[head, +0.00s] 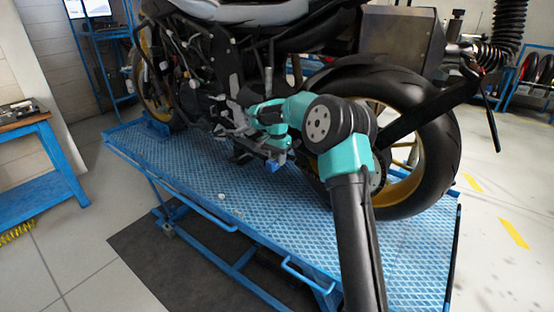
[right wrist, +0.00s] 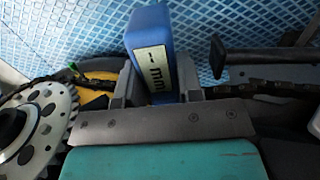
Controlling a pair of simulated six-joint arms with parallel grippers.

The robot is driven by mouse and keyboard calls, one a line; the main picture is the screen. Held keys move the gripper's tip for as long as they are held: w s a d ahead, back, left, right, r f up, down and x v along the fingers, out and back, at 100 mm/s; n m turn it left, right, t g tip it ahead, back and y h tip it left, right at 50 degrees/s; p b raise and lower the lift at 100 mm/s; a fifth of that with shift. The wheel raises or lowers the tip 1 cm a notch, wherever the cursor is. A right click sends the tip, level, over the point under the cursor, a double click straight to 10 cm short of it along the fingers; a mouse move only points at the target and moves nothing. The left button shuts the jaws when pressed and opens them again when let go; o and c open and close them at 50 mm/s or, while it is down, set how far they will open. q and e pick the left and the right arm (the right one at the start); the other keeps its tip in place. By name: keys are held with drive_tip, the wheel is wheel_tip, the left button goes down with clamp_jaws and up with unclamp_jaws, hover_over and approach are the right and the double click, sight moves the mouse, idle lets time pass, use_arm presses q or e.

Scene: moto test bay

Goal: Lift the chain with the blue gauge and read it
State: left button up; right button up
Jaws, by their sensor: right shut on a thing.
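The blue gauge (right wrist: 148,42) stands between the two fingers of my right gripper (right wrist: 155,82) in the right wrist view. The gripper is shut on it. A pale label with dark marks and what looks like "mm" faces the camera; I cannot make out a reading. The dark chain (right wrist: 275,88) runs to both sides of the gripper; its middle is hidden behind the gauge and fingers. In the head view the right gripper (head: 272,154) is low beside the motorcycle, with a small blue part of the gauge (head: 276,166) showing. My left gripper is not in view.
A toothed sprocket (right wrist: 62,108) is close at the left in the right wrist view. A dark bar (right wrist: 255,60) lies at the right. The motorcycle's rear wheel (head: 440,150) stands right of the gripper, on the blue lift platform (head: 215,185). The platform's front left is mostly clear.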

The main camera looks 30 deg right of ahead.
drive_tip(key=shift+r, duration=1.25)
idle(0.8)
drive_tip(key=shift+f, duration=2)
drive_tip(key=shift+a, duration=0.1)
drive_tip(key=s+a, duration=0.2)
drive_tip(key=a, duration=0.5)
drive_tip(key=shift+s+a, duration=0.15)
drive_tip(key=shift+s, duration=0.2)
idle(0.5)
